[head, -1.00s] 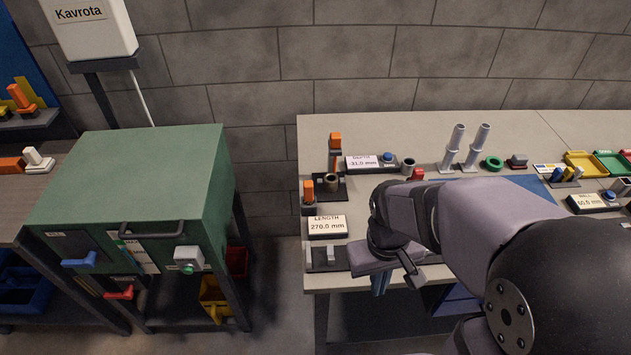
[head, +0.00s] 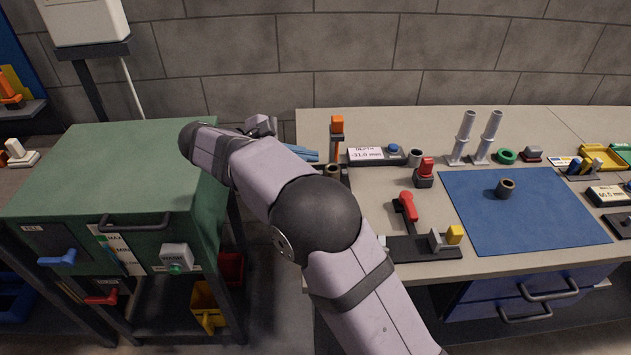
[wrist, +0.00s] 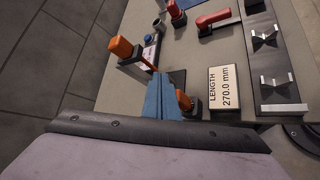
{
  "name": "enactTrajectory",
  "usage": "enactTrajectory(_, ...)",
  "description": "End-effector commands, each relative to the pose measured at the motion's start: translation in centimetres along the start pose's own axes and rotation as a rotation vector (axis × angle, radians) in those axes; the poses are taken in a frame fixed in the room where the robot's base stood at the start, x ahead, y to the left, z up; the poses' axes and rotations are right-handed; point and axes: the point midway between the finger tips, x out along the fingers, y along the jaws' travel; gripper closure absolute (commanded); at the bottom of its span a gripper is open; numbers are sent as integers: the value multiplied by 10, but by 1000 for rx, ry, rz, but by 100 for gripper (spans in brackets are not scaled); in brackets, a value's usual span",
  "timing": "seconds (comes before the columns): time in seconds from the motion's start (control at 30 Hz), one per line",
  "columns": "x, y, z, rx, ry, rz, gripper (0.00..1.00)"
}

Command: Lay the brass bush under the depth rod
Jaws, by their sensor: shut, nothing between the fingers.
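The depth gauge has an orange-topped rod (head: 337,126); its orange top also shows in the wrist view (wrist: 120,47). A brown hollow bush (head: 333,170) stands at the foot of that rod, partly hidden by my arm. I cannot tell if the rod touches it. A similar brown bush (head: 505,189) stands upright on the blue mat (head: 560,220). My gripper (head: 302,153) is shut and empty, its blue fingers just left of the gauge. In the wrist view the blue fingers (wrist: 160,100) are together and hide part of the gauge's foot.
The depth display (head: 366,154) reads -31.0 mm, with a grey cup (head: 415,157) to its right. The length display (wrist: 226,90) reads 270.0 mm. A red-handled clamp (head: 407,207) and two grey tubes (head: 464,137) stand on the bench. The green cabinet (head: 110,170) is at left.

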Motion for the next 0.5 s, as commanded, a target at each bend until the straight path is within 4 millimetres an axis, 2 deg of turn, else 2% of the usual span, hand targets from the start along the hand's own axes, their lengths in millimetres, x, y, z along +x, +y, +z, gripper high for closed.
enactTrajectory(0.03,2,-4,-25,10,-31,56,100)
enactTrajectory(0.1,5,-3,-44,79,-82,124,100)
enactTrajectory(0.4,36,-29,-112,483,-204,385,100)
enactTrajectory(0.5,40,-38,-124,600,-218,454,100)
